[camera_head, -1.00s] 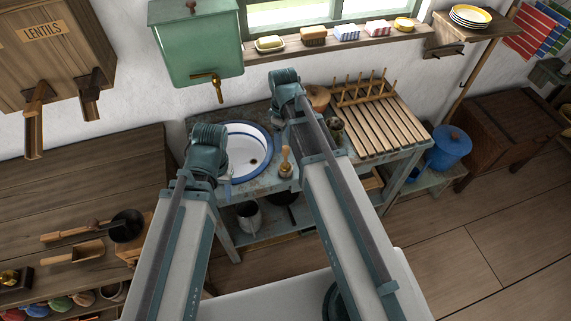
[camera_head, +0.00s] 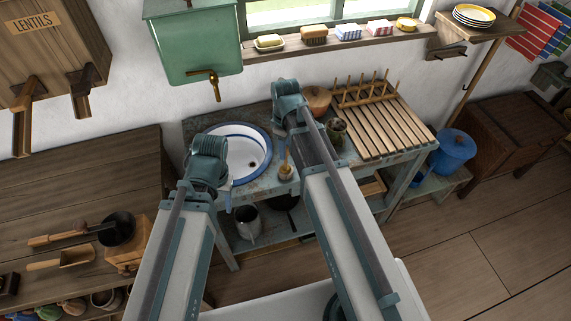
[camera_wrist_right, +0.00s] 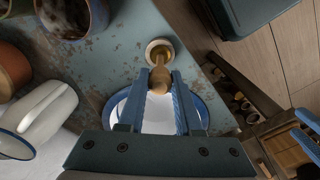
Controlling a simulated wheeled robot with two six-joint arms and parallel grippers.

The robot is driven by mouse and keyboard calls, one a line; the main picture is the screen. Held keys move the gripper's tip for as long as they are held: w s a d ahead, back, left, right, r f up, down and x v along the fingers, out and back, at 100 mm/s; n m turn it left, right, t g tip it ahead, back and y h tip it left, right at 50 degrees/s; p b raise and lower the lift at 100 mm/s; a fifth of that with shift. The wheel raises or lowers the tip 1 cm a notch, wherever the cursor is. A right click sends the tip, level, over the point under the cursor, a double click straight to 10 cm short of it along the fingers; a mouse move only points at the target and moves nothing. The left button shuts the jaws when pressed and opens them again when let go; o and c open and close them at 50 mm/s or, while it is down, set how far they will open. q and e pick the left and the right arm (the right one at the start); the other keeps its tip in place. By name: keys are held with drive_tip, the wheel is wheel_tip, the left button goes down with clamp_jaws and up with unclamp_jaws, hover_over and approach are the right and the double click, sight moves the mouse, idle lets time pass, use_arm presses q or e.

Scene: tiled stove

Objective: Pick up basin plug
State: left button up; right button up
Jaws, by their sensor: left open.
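I cannot make out the basin plug for sure. The white basin with a blue rim (camera_head: 237,127) is set in the worn washstand top; a dark drain spot shows inside it. It also shows in the right wrist view, partly hidden behind my fingers. My left gripper (camera_head: 227,192) is mostly hidden behind its arm, near the basin's front edge. My right gripper (camera_wrist_right: 160,74) has its fingers apart. A wooden-handled brush-like thing (camera_wrist_right: 159,80) appears between the fingertips; contact cannot be told. It also stands beside the basin in the head view (camera_head: 285,170).
A green water tank with a brass tap (camera_head: 195,45) hangs above the basin. A slatted drying rack (camera_head: 385,125) and pots stand right of my right arm.

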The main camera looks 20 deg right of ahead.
clamp_jaws()
drive_tip(key=shift+r, duration=0.1)
